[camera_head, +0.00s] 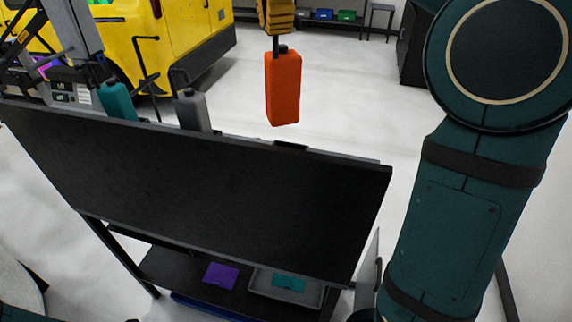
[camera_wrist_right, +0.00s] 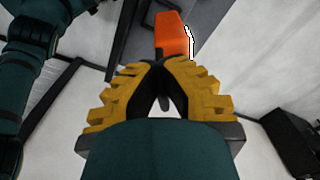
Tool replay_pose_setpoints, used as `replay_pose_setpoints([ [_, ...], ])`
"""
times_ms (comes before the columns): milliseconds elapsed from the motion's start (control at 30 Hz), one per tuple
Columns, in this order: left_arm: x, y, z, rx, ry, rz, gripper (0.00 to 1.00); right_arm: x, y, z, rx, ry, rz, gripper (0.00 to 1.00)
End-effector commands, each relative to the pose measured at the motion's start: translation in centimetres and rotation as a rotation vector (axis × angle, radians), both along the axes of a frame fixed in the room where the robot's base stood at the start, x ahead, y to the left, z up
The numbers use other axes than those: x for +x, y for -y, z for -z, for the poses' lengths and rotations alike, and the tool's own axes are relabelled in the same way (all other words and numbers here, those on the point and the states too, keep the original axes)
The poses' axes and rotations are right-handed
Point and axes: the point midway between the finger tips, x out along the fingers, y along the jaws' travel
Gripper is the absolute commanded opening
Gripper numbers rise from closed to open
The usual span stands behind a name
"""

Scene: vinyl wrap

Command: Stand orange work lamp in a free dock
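The orange work lamp (camera_head: 283,88) hangs upright in the head view, below my right gripper (camera_head: 277,28). The gripper's yellow fingers are closed at the lamp's dark upper stem. The right wrist view shows the fingers (camera_wrist_right: 163,66) together at their tips, with the orange lamp (camera_wrist_right: 172,35) just beyond them. The lamp's lower end appears above a small dark slot (camera_head: 290,146) at the bench's far edge, with a gap between them; this looks like an empty dock. A teal lamp (camera_head: 117,100) and a grey lamp (camera_head: 192,110) stand along the same edge. My left gripper is out of view.
The black bench (camera_head: 200,185) has a bare, sloping-looking top. Its lower shelf holds a purple item (camera_head: 221,276) and a grey tray (camera_head: 287,287) with a teal item. A yellow vehicle (camera_head: 190,40) stands behind at left. Open pale floor (camera_head: 350,80) lies beyond the bench.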

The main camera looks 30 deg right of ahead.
Motion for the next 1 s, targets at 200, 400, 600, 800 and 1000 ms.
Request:
replay_pose_setpoints([
  [200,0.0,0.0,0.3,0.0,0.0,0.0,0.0,0.3,0.1,-0.1,-0.013,-0.001,0.359,0.0],
  [400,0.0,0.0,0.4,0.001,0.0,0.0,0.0,0.4,0.1,-0.2,-0.018,-0.002,0.553,0.0],
  [600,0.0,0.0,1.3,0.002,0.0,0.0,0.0,0.4,0.1,1.7,-0.021,-0.006,0.604,0.0],
  [800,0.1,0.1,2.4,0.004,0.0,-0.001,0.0,0.4,0.1,5.0,-0.021,-0.005,0.604,0.0],
  [1000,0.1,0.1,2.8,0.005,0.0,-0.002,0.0,0.4,0.1,6.6,-0.021,-0.004,0.602,0.0],
])
